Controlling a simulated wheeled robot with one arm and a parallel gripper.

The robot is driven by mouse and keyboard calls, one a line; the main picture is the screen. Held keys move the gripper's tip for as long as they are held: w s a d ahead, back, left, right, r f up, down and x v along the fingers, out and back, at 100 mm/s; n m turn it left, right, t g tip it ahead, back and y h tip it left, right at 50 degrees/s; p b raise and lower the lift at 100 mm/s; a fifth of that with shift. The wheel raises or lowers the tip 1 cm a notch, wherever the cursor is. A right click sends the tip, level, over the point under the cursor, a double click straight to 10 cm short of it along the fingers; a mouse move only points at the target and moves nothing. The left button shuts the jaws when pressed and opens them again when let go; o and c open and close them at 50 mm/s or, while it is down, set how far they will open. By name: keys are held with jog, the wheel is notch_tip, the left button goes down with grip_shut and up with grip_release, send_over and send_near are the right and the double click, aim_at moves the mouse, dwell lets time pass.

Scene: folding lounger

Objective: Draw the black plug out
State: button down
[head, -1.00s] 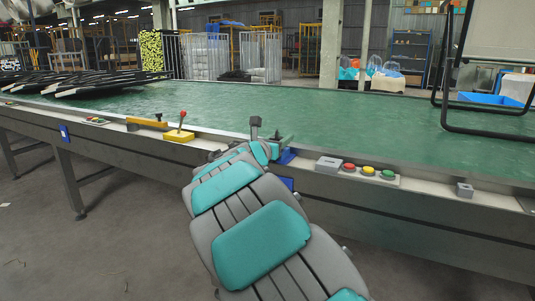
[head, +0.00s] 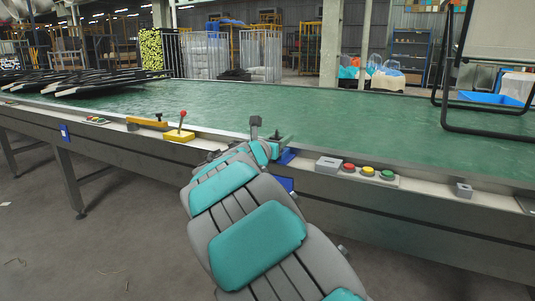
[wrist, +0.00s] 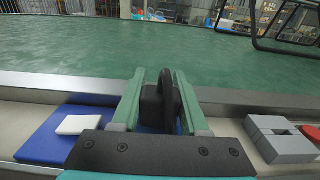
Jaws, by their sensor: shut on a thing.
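The black plug (wrist: 160,104) stands between the two green fingers of my gripper (wrist: 161,105) in the wrist view. It has a rounded, upright, disc-like part. My gripper is shut on it. A blue plate (wrist: 45,145) with a small white square (wrist: 80,125) lies under and to the left of the gripper. The plug's lower end is hidden by my gripper, so I cannot tell whether it is still seated. In the head view my gripper (head: 279,143) is at the near rail of the table, and my arm hides much of that spot.
A grey slotted block (wrist: 280,138) sits right of the gripper. Along the rail are red (head: 349,168), yellow (head: 368,171) and green (head: 387,175) buttons, and a yellow box with a red-knobbed lever (head: 180,134).

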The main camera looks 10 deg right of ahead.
jog(key=shift+r, duration=0.15)
dwell(0.4)
jog(key=shift+r+p, duration=2.35)
jog(key=shift+p, duration=0.3)
